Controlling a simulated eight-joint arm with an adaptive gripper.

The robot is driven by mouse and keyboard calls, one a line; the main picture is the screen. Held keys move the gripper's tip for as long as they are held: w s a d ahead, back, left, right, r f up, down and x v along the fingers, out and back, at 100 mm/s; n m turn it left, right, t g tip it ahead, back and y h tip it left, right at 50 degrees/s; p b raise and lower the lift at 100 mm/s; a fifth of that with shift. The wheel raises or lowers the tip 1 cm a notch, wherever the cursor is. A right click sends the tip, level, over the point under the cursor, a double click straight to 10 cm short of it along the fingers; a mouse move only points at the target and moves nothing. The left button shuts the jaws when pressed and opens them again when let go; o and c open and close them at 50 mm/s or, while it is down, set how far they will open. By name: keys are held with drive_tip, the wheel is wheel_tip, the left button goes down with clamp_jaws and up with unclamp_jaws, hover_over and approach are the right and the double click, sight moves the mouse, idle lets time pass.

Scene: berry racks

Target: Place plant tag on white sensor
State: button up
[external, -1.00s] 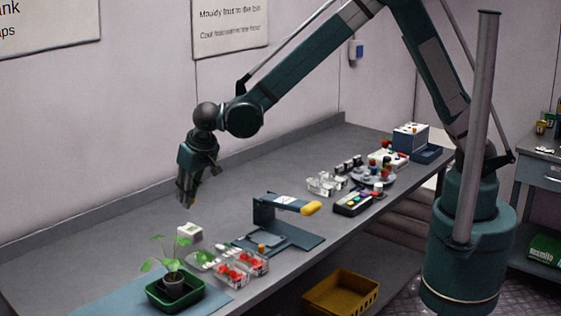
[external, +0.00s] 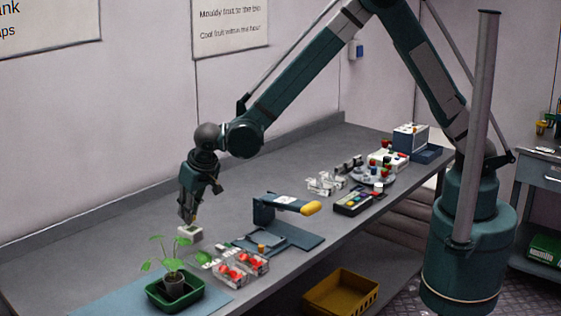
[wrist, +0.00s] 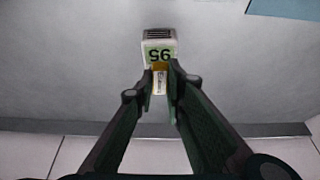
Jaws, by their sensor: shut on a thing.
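The white sensor (external: 190,237) is a small white box on the bench, behind the potted plant. In the wrist view the sensor (wrist: 158,36) has a pale green display with dark digits, seen upside down. My gripper (external: 187,224) points down right at the sensor's top. In the wrist view my gripper (wrist: 160,74) is shut on the plant tag (wrist: 160,84), a small white piece with print. An orange-yellow part (wrist: 160,67) shows between the fingertips at the sensor's near edge. I cannot tell whether the tag touches the sensor.
A potted plant in a green tray (external: 158,303) stands on a blue mat (external: 105,303) in front. Punnets of red berries (external: 242,266) and a dark stand with a yellow-ended arm (external: 290,203) are to the right. The bench behind the sensor is clear.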

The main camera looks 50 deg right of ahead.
drive_tip(key=shift+f, duration=0.45)
drive_tip(key=shift+f, duration=0.2)
drive_tip(key=o, duration=0.7)
drive_tip(key=shift+c, duration=0.2)
drive_tip(key=shift+r, duration=0.25)
drive_tip(key=v, duration=1.2)
drive_tip(key=shift+w, duration=0.1)
idle(0.4)
